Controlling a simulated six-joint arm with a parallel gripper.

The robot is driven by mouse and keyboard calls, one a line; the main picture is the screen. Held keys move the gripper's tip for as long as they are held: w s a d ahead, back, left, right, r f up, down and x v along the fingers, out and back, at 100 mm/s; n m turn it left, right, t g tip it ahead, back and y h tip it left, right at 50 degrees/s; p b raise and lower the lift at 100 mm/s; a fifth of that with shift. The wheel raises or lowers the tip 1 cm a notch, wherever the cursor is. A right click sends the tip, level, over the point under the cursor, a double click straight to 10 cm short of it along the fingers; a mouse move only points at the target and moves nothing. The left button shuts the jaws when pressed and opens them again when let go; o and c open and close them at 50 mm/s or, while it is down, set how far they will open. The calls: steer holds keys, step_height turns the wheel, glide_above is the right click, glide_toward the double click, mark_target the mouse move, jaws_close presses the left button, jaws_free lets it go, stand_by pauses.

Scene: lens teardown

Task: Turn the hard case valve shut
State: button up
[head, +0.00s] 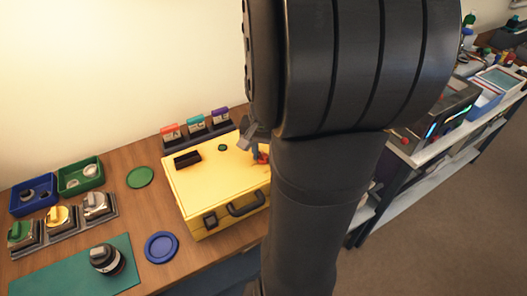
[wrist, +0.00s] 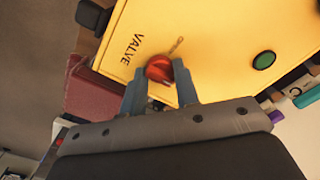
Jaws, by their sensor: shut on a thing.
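The yellow hard case (head: 190,190) lies closed on the wooden bench, and it also fills the upper part of the wrist view (wrist: 215,25). The valve is a round red knob (wrist: 159,69) on the case lid, beside the printed word VALVE. A small marker line on the lid runs out from the knob toward upper right. My gripper (wrist: 160,83) is at the knob, one finger on each side, shut on it. In the head view the red knob (head: 263,157) shows partly beside my gripper; my arm hides the case's right part.
A green button (wrist: 263,60) and a dark block (head: 187,159) are on the lid. Left of the case are a green disc (head: 140,177), a blue disc (head: 161,247), a green tray (head: 80,186) and a lens (head: 107,260) on a teal mat. Labelled holders stand behind.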

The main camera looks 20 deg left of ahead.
steer(key=shift+m, duration=0.4)
steer(key=o, duration=1)
steer(key=shift+c, duration=0.2)
steer(key=shift+r, duration=0.15)
step_height(320, 180, up, 17)
step_height(320, 180, down, 17)
steer(key=shift+f, duration=0.15)
stand_by(0.5)
